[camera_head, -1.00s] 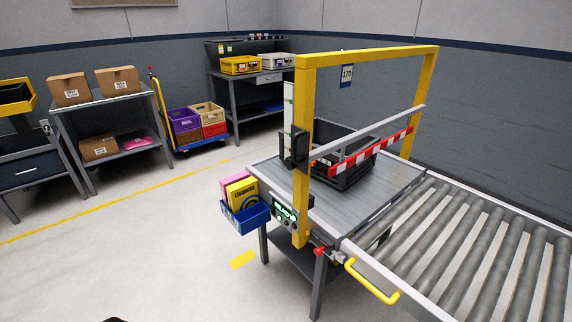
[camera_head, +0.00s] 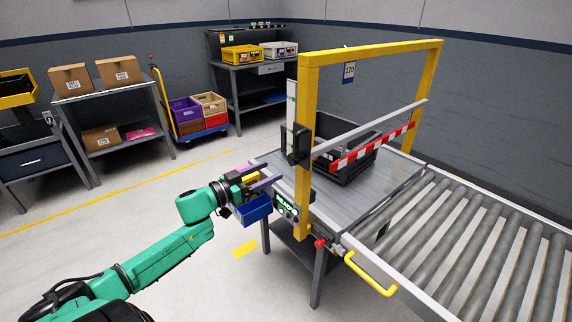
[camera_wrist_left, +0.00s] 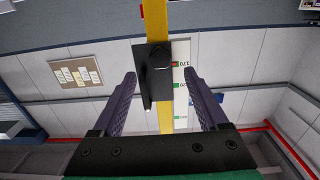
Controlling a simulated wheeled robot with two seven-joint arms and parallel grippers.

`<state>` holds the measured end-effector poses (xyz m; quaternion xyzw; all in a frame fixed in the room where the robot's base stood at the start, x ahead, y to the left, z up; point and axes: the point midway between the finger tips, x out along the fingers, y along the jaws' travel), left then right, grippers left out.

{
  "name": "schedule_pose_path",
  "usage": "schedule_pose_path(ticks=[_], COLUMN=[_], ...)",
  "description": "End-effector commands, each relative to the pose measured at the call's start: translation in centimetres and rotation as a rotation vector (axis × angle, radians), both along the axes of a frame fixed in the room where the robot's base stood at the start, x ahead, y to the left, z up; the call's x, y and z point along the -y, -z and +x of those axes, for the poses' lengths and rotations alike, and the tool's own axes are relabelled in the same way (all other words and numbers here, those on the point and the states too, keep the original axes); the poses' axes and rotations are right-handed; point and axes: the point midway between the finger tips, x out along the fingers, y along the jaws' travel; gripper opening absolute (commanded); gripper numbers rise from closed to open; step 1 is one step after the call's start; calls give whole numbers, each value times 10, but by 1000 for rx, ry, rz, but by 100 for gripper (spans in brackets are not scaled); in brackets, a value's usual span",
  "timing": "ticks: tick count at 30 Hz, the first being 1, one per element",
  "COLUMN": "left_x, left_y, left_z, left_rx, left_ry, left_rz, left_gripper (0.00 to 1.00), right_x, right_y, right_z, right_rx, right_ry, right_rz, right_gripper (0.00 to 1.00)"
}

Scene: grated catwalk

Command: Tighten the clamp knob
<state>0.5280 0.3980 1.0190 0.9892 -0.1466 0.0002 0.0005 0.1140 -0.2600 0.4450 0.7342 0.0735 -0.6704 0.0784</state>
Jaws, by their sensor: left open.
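The black clamp block (camera_head: 298,144) sits on the near left post of the yellow gantry (camera_head: 306,110), beside a white scale strip. In the left wrist view the clamp block (camera_wrist_left: 152,78) shows between and beyond my fingers, with a dark round knob (camera_wrist_left: 160,55) on its face. My left gripper (camera_head: 264,174) has purple fingers spread apart and empty. It is to the left of the post and below the clamp, touching nothing that I can see. The left wrist view shows the same open fingers (camera_wrist_left: 161,84). My right gripper is out of view.
A blue bin (camera_head: 252,211) hangs at the table's left corner, just below my gripper. A green-lit display (camera_head: 287,206) and red knob (camera_head: 320,243) are lower on the post side. A black crate (camera_head: 350,165) stands under the striped bar (camera_head: 372,148). Rollers (camera_head: 470,240) extend right.

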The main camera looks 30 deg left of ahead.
Motion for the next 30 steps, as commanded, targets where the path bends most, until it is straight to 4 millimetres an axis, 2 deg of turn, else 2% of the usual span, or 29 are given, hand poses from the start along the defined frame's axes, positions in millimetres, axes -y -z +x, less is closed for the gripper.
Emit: schedule_pose_path(ticks=[6, 12, 22, 23, 24, 28, 30], left_x=[11, 19, 21, 21, 21, 21, 21], left_y=[-3, -1, 1, 1, 1, 1, 1], left_z=[40, 65, 71, 71, 71, 71, 71], left_rx=[4, 1, -2, -2, -2, -2, -2], left_ry=[-2, -2, -1, -1, -1, -1, -1], left_rz=[-1, -1, 1, 1, 1, 1, 1], left_gripper=[76, 76, 76, 69, 54, 4, 0], right_x=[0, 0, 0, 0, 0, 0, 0], right_y=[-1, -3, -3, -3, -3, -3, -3], right_z=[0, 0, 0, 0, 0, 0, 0], right_rx=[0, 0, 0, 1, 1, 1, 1], right_ry=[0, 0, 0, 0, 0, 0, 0], right_rz=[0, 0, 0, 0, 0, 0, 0], right_gripper=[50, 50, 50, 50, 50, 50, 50])
